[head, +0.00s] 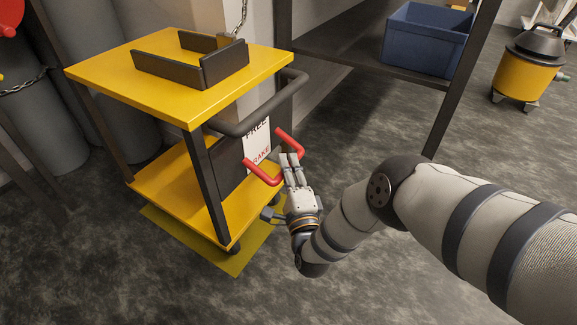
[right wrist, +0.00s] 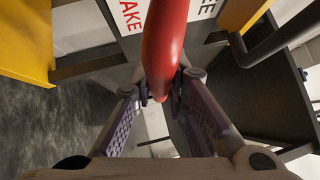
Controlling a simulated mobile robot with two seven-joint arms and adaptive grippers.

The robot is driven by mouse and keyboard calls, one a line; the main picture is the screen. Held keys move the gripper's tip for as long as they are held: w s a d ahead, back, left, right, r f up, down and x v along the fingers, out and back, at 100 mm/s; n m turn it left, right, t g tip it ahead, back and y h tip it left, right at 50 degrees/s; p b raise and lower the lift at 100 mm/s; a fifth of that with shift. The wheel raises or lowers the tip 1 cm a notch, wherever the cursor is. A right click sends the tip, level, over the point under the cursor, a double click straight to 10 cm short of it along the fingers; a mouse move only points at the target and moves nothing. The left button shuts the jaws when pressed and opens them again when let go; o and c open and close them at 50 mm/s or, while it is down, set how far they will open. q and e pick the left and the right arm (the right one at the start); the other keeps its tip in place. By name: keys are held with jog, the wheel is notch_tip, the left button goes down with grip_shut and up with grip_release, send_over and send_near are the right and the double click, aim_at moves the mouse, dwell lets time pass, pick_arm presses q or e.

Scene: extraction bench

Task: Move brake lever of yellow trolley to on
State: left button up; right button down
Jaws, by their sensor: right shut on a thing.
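The yellow trolley (head: 210,90) stands on a yellow floor mark (head: 228,262) at the left of the head view. Its red brake lever (head: 263,175) is at the near right end, below the dark push handle (head: 262,115), beside a white sign (head: 257,145) reading "FREE" and "BRAKE". My right gripper (head: 291,163) is at the lever, its fingers across the red bar. In the right wrist view the red lever (right wrist: 165,45) runs down between the fingers of my right gripper (right wrist: 160,95), which are closed on it. The fingers hide part of the lever. My left gripper is not in view.
A dark shelf rack (head: 350,48) with a blue crate (head: 425,40) stands behind, to the right of the trolley. A yellow and black canister (head: 525,70) is at the far right. Grey cylinders (head: 50,110) stand at the left. Floor in front is clear.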

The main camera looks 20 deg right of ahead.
jog(key=shift+f, duration=0.15)
jog(key=c, duration=1.6)
grip_release()
jog(key=shift+o, duration=0.2)
jog(key=v, duration=1.2)
